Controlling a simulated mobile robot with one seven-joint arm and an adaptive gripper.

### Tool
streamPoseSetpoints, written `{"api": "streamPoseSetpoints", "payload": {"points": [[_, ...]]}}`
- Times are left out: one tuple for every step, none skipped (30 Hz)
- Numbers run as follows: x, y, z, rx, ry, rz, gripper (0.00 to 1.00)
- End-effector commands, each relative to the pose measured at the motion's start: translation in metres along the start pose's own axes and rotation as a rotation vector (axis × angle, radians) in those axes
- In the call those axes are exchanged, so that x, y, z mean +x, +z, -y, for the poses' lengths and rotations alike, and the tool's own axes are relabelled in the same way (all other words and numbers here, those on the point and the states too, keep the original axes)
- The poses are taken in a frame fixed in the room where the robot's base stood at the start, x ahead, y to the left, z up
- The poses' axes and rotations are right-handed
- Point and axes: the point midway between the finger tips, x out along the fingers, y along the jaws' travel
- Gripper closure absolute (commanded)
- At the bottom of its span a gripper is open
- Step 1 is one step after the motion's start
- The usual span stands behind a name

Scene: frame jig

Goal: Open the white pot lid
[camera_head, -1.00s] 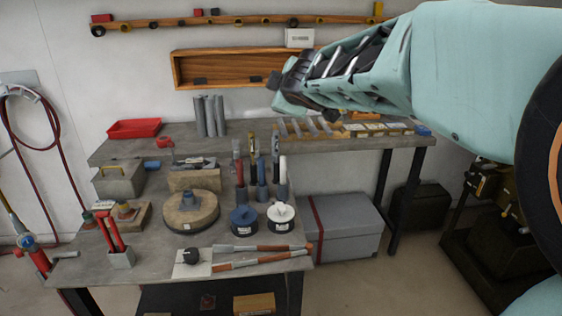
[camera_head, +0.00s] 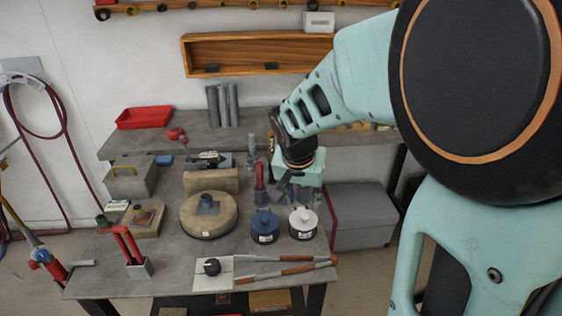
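The white pot (camera_head: 303,230) has a white lid (camera_head: 303,217) with a small knob and a dark body. It stands upright near the right edge of the workbench, with the lid seated on it. A similar blue-lidded pot (camera_head: 264,226) stands just to its left. My gripper (camera_head: 292,190) points down, just behind and above the two pots in the picture, apart from the white lid. Its dark fingers blend with the tools behind, so I cannot tell how far apart they are. Nothing is seen held in it.
Red-and-silver rods (camera_head: 285,267) lie in front of the pots. A round wooden block (camera_head: 209,218) stands to the left. Upright tools, including a red-handled one (camera_head: 260,176), stand behind the pots near my gripper. A grey box (camera_head: 362,218) is on the floor at right.

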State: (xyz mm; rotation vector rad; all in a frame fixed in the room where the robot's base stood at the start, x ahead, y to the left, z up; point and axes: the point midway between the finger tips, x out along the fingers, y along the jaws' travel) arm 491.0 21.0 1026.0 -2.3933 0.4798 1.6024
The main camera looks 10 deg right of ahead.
Motion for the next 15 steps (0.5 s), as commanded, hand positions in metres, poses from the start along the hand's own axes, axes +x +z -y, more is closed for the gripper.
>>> {"api": "streamPoseSetpoints", "payload": {"points": [[0.009,0.001,-0.001,-0.001,0.004,0.004,0.65],[0.014,0.001,-0.001,-0.001,0.004,0.003,0.65],[0.021,0.001,-0.002,-0.002,0.005,0.004,0.65],[0.026,0.001,-0.001,-0.002,0.004,0.003,0.65],[0.032,0.001,-0.002,-0.002,0.005,0.003,0.65],[0.040,0.001,-0.001,-0.002,0.005,0.003,0.65],[0.045,0.001,-0.002,-0.002,0.005,0.003,0.65],[0.050,0.001,-0.001,-0.003,0.004,0.002,0.65],[0.057,0.000,-0.001,-0.003,0.004,0.002,0.65],[0.062,0.000,-0.001,-0.003,0.003,0.001,0.65],[0.066,0.000,-0.001,-0.003,0.003,0.001,0.65],[0.072,0.000,-0.001,-0.004,0.003,0.001,0.65],[0.076,0.000,-0.001,-0.004,0.003,0.000,0.65],[0.079,0.000,-0.001,-0.003,0.003,0.000,0.65],[0.083,0.000,-0.001,-0.004,0.002,0.000,0.65]]}}
